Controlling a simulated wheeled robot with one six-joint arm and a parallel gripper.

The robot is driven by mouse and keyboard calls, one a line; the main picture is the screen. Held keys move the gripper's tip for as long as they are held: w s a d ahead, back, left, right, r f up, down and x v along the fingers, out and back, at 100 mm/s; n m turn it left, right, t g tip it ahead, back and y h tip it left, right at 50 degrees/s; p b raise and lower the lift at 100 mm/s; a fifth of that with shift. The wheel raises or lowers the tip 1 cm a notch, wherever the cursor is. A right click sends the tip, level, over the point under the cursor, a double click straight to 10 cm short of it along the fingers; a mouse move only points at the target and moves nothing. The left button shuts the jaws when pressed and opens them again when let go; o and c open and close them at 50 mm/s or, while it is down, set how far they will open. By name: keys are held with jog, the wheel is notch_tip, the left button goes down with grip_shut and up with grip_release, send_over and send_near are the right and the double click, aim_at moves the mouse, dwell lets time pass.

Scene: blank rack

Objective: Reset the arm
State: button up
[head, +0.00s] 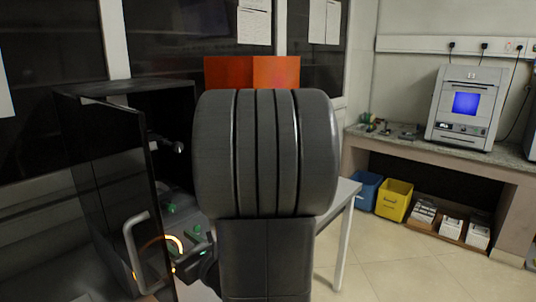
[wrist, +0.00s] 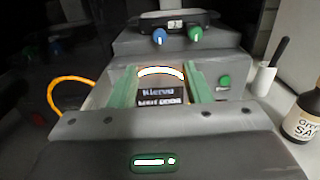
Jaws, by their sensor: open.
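My gripper (wrist: 161,70) shows in the wrist view as two green fingers standing apart, with nothing visibly held between them. A lit arc and a dark label with pale lettering show between the fingers; the lettering is too blurred to read surely. Beyond the fingers is a grey device (wrist: 140,45) with a blue knob, a green knob and a small display. I cannot tell whether the fingers touch it. In the head view, my large dark arm link fills the middle and hides much of the work area.
A dark cabinet (head: 180,92) with its glass door (head: 112,170) open stands at left. An orange-red box (head: 277,72) shows behind my arm. A brown bottle (wrist: 303,118) and a white holder (wrist: 264,78) stand at right of the gripper. Blue (head: 366,190) and yellow (head: 394,200) bins stand under the right bench.

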jog(key=m+p, duration=1)
jog(key=m, duration=1.3)
jog(key=shift+d, duration=0.1)
jog(key=shift+f, duration=0.1)
